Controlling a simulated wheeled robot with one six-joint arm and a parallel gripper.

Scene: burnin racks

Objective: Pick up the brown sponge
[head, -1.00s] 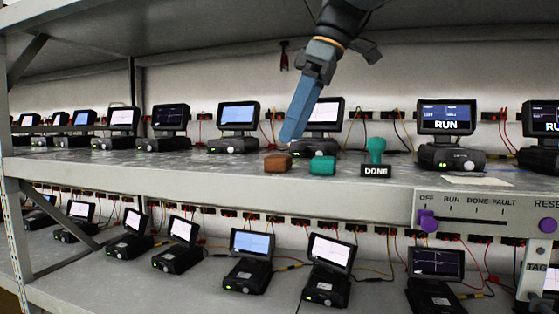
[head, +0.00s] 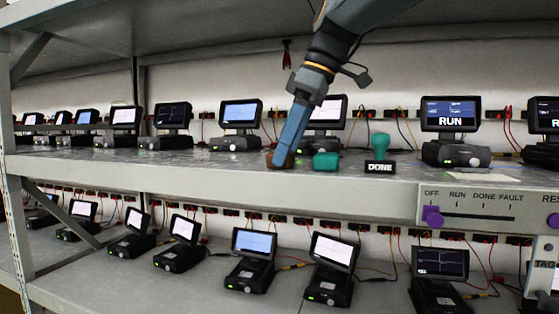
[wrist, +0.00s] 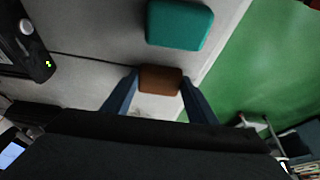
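The brown sponge (head: 283,162) lies on the upper shelf near its front edge, partly hidden by my gripper in the head view. My gripper (head: 281,160) points down at it from above. In the wrist view the brown sponge (wrist: 160,79) lies between the two blue fingers of my gripper (wrist: 159,82), one on each side. The fingers are apart and very close to its sides; no firm squeeze is visible. The sponge appears to rest on the shelf.
Several monitor units, including one behind the gripper (head: 328,112), line the upper shelf (head: 200,166). A slider panel (head: 470,204) hangs at the front right.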

